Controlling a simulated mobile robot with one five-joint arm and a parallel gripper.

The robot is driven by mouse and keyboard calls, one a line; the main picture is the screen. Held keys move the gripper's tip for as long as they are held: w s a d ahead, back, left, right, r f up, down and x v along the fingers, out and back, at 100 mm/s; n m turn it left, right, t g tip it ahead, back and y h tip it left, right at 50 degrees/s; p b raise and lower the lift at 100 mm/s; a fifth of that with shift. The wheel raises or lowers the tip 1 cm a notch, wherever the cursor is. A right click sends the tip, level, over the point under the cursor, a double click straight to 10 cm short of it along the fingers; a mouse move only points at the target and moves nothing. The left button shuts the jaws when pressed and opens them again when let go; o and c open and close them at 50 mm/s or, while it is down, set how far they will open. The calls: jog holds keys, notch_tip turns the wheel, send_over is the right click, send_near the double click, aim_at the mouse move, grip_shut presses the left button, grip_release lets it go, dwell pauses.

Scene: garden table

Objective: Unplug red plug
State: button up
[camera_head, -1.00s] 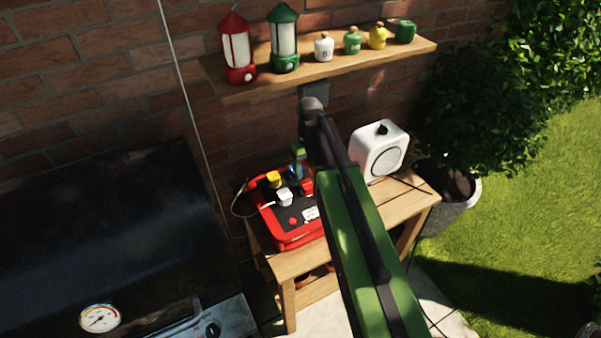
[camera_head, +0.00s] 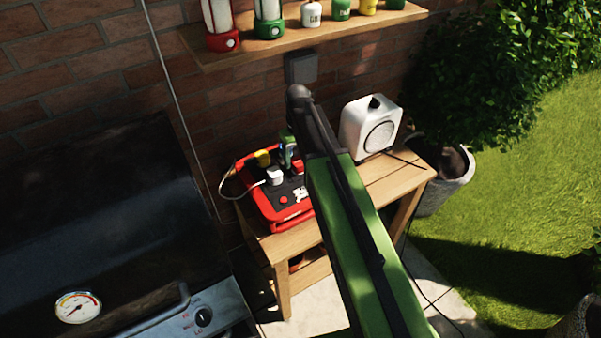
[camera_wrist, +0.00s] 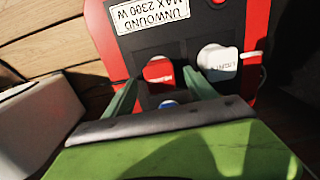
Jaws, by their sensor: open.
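The red plug (camera_wrist: 158,72) sits in the dark panel of the red socket unit (camera_wrist: 98,28). In the wrist view it shows just beyond and between my gripper's (camera_wrist: 160,80) two green fingertips. My gripper is open, and I cannot tell whether a finger touches the plug. A blue plug (camera_wrist: 168,103) is partly hidden by my gripper's body. In the head view, the red plug (camera_head: 298,167) is partly hidden by my arm, and the red socket unit (camera_head: 268,214) stands on the wooden table.
A shelf (camera_head: 300,41) with lanterns is above; a dark grill (camera_head: 100,220) is at left.

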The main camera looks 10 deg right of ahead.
aim_at(298, 161)
notch_tip(298, 161, down, 3)
jog(key=shift+r+b, duration=0.1)
jog(key=shift+b, duration=0.75)
grip_shut()
dwell(0.6)
jog(key=shift+r, duration=0.2)
jog(key=shift+r+p, duration=2.9)
jog(key=shift+p, duration=0.2)
